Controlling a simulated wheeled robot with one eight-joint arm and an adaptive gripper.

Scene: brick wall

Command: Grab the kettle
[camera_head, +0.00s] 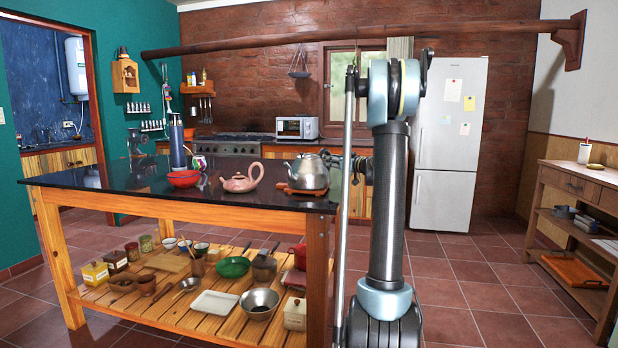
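A silvery metal kettle (308,172) stands upright on a small wooden trivet (290,189) near the right end of the dark island top (120,178). My gripper (330,160) is just right of the kettle, partly hidden behind my upright arm. Its dark fingers are close to the kettle's upper right side. They are too small and covered to tell whether they touch it or are open or shut.
A pink teapot (240,182), a red bowl (184,178) and a tall blue flask (177,142) stand left of the kettle. Several bowls and pots fill the slatted shelf (190,314) below. A side table (570,187) stands at the right. Tiled floor is clear between.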

